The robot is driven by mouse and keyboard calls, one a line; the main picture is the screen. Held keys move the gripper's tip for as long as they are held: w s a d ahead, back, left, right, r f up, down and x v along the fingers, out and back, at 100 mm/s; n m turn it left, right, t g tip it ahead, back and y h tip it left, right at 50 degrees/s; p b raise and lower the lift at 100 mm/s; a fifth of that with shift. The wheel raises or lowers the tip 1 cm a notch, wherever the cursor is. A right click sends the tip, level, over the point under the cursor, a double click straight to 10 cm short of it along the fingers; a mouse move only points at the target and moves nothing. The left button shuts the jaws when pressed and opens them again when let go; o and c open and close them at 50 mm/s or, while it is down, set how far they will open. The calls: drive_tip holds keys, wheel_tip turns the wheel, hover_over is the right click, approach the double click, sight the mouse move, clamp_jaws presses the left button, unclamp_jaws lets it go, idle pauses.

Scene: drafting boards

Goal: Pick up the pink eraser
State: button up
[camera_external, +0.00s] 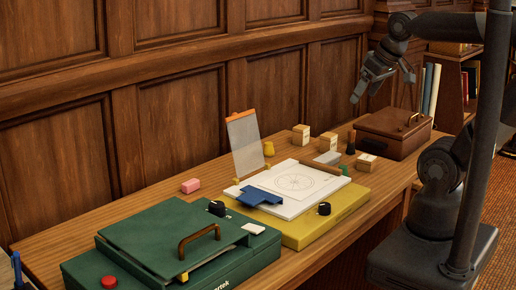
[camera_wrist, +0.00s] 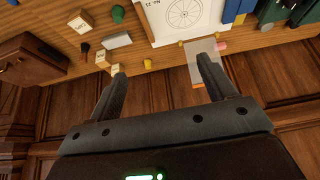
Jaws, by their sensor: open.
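The pink eraser (camera_external: 190,186) is a small block lying on the wooden desk, left of the upright clear sheet and behind the green case. In the wrist view the eraser (camera_wrist: 222,46) shows small, just right of the clear sheet and beyond the right finger. My gripper (camera_external: 382,88) is open and empty, raised high above the right end of the desk, far from the eraser. In the wrist view its two fingers (camera_wrist: 162,68) stand wide apart with nothing between them.
A clear sheet with an orange top edge (camera_external: 244,142) stands upright between my gripper and the eraser. The green case (camera_external: 165,240), yellow board (camera_external: 348,200), several small blocks and a brown box (camera_external: 393,134) crowd the desk. The panelled wall (camera_external: 170,110) rises close behind.

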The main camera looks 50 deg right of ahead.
drive_tip(key=w+a+r+g, duration=0.1)
drive_tip(key=w+a+r, duration=0.1)
drive_tip(key=w+r, duration=0.65)
drive_tip(key=w+a+r+g, duration=0.1)
drive_tip(key=w+a+r, duration=0.2)
drive_tip(key=w, duration=0.4)
drive_tip(key=w+a+r+g, duration=0.1)
drive_tip(key=w+a+r, duration=0.15)
drive_tip(key=w, duration=0.55)
drive_tip(key=g, duration=0.3)
hover_over(191, 182)
wheel_tip(191, 182, down, 11)
wheel_tip(191, 182, down, 34)
drive_tip(key=shift+r, duration=0.15)
drive_tip(key=shift+c, duration=0.3)
drive_tip(key=c, duration=1)
